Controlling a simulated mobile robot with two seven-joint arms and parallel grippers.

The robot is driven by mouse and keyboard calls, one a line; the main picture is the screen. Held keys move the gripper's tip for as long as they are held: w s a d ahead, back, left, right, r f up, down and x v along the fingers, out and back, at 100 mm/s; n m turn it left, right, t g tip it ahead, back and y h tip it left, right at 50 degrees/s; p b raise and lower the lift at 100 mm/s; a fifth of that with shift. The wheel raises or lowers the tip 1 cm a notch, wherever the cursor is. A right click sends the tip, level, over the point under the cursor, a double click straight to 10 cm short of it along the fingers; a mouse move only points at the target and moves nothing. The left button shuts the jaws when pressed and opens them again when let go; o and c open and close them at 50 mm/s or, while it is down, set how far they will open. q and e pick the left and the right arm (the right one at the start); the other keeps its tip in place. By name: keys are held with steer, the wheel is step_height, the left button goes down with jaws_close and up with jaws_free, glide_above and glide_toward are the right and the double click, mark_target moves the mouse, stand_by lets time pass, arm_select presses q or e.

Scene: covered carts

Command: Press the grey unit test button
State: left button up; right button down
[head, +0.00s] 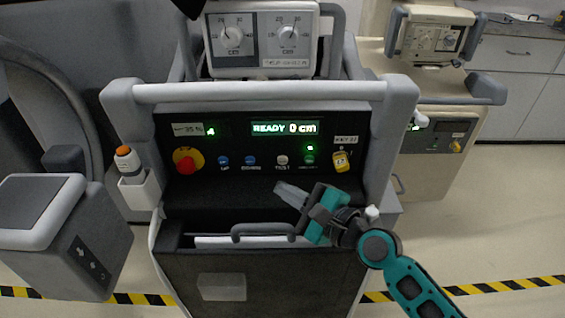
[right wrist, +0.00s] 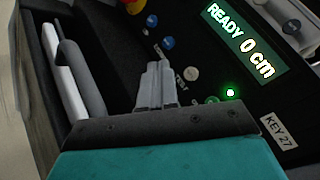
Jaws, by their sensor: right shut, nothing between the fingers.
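The grey button (head: 282,160) is a small pale round cap on the black control panel. It sits between a blue button and a green one. In the right wrist view the grey button (right wrist: 191,73) lies just right of my fingertips. My right gripper (head: 279,187) is shut and empty, its fingers pointing at the panel from the lower right. The fingertips are in front of and below the grey button and look apart from it. In the right wrist view the closed fingers (right wrist: 157,70) stand side by side. My left gripper is not in view.
Beside the grey button are blue buttons (head: 250,160), a green button (head: 309,159), a yellow key switch (head: 340,161) and a red knob (head: 188,160). The display (head: 285,128) reads READY 0 cm. A grey handle bar (head: 259,92) runs above; a drawer handle (head: 262,231) lies below.

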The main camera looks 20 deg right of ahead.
mark_target(283, 160)
steer(key=w, duration=0.2)
steer(key=w+d, duration=0.1)
steer(key=w, duration=0.1)
steer(key=shift+b, duration=0.35)
steer(key=shift+w+d, duration=0.15)
steer(key=shift+w, duration=0.15)
stand_by(1.2)
steer(key=shift+w, duration=0.15)
steer(key=shift+w+d, duration=0.1)
steer(key=shift+w, duration=0.2)
